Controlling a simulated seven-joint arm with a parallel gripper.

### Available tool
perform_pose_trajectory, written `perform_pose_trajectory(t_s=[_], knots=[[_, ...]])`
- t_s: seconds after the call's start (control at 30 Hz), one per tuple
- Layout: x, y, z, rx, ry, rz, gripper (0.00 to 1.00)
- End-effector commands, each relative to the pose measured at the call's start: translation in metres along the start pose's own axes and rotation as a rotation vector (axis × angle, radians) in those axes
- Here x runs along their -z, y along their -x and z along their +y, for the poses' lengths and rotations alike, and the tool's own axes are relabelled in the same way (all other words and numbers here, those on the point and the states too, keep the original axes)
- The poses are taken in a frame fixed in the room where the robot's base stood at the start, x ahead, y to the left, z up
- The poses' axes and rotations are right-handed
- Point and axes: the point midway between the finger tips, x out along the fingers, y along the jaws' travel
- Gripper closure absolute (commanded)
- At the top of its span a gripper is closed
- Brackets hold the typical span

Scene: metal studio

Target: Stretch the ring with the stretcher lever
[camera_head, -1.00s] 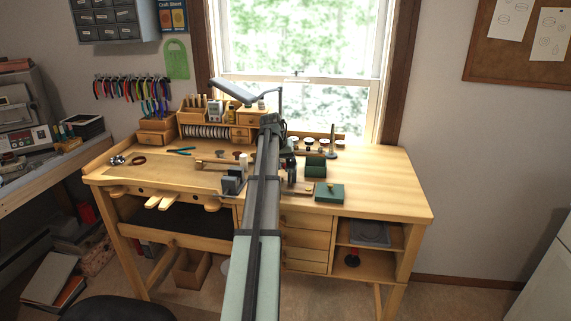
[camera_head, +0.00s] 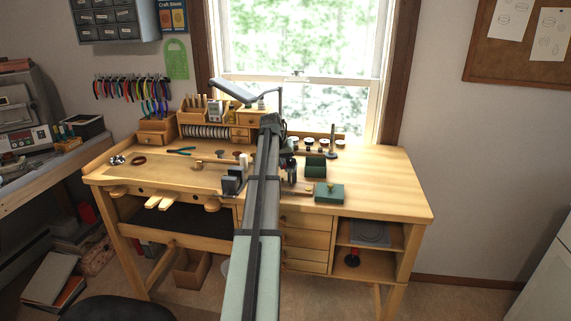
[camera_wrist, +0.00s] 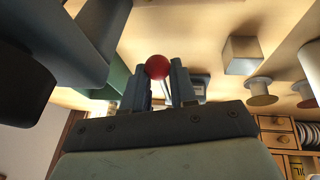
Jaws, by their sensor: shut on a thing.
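In the wrist view the two fingers of my gripper (camera_wrist: 160,70) are shut around a red ball knob (camera_wrist: 157,66), which looks like the end of the stretcher lever. In the head view my arm covers the gripper and the knob. A dark upright tool (camera_head: 291,169) shows partly at the right edge of my arm; I cannot tell whether it is the stretcher. I cannot make out the ring to be stretched in either view.
A dark grey block (camera_head: 232,181) stands left of my arm. A green box (camera_head: 315,167) and a green block (camera_head: 329,193) stand right of it. Pliers (camera_head: 181,151) lie farther left. The bench's right end (camera_head: 385,185) is clear.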

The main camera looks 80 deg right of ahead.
Motion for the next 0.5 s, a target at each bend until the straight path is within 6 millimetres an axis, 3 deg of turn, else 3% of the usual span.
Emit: perform_pose_trajectory(t_s=[0.5], knots=[[0.0069,0.0061,0.0016,0.000,-0.001,0.006,1.00]])
